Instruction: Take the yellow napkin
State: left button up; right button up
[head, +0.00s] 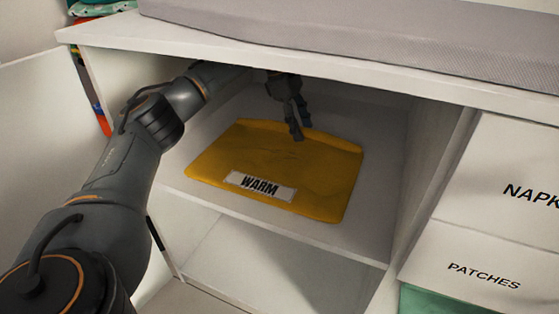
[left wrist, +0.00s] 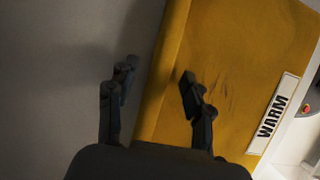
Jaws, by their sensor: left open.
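A flat yellow napkin (head: 285,165) with a white label reading "WARM" lies on an open white shelf. It fills much of the left wrist view (left wrist: 235,60), its back edge running between my gripper's fingers. My left gripper (head: 298,122) reaches in from the left and is over the napkin's back edge. In the left wrist view my left gripper (left wrist: 160,95) is open, one finger beside the napkin and the other over it. I cannot tell whether the fingers touch the cloth. My right gripper is not in view.
The white shelf (head: 360,248) has side walls and a board (head: 330,65) close above my arm. Drawers labelled "PATCHES" (head: 465,270) and "NAPK..." (head: 515,170) stand at the right. An open white door (head: 45,140) is at the left.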

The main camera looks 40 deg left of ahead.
pick_arm(q)
grip_shut()
jog(key=shift+r, duration=0.15)
